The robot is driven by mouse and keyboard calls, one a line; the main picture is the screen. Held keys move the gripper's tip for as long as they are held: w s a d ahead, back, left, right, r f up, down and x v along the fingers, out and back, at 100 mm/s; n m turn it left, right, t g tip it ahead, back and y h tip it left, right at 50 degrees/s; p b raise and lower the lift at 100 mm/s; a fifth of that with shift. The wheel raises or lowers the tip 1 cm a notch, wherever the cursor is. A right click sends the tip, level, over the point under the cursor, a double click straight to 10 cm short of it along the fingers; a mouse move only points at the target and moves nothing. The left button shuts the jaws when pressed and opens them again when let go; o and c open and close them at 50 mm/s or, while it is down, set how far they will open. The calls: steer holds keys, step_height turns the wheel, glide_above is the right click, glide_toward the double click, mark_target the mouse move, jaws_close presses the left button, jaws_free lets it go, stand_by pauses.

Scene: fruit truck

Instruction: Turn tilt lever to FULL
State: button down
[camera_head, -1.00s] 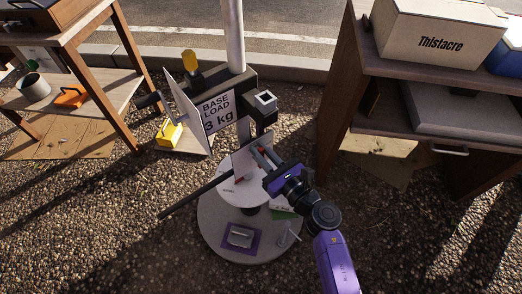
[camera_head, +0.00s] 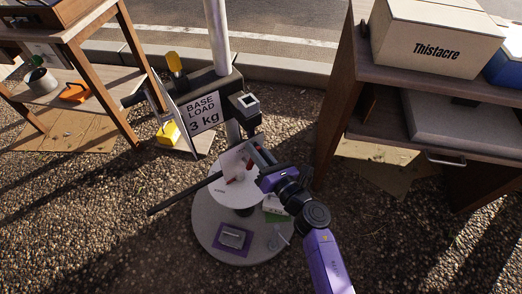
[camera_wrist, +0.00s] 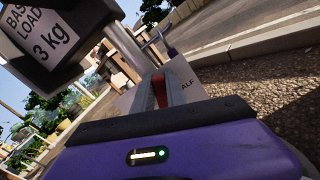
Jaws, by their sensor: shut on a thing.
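A pale round plate (camera_head: 222,192) stands over a grey round base (camera_head: 212,240) at the foot of the pole. A small red part, apparently the tilt lever (camera_wrist: 159,92), shows between my fingers in the wrist view. My gripper (camera_head: 250,162) is at the plate's upper right and is shut on this red part. I cannot see a FULL mark. A long dark rod (camera_head: 180,197) slopes down to the left from the plate.
A sign (camera_head: 203,113) reading "BASE LOAD 3 kg" hangs on the pole (camera_head: 218,35) close by. A wooden table (camera_head: 90,25) stands left and a wooden stand (camera_head: 340,110) right. Gravel in front is clear.

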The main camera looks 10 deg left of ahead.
step_height(320, 180, down, 10)
steer(key=w+d+m+b, duration=0.2)
steer(key=m, duration=1.7)
steer(key=shift+d, duration=0.25)
steer(key=shift+w+m, duration=0.1)
steer(key=shift+m, duration=0.2)
steer(key=c, duration=1.4)
jaws_free()
steer(key=shift+o, duration=0.2)
steer(key=shift+a, duration=0.1)
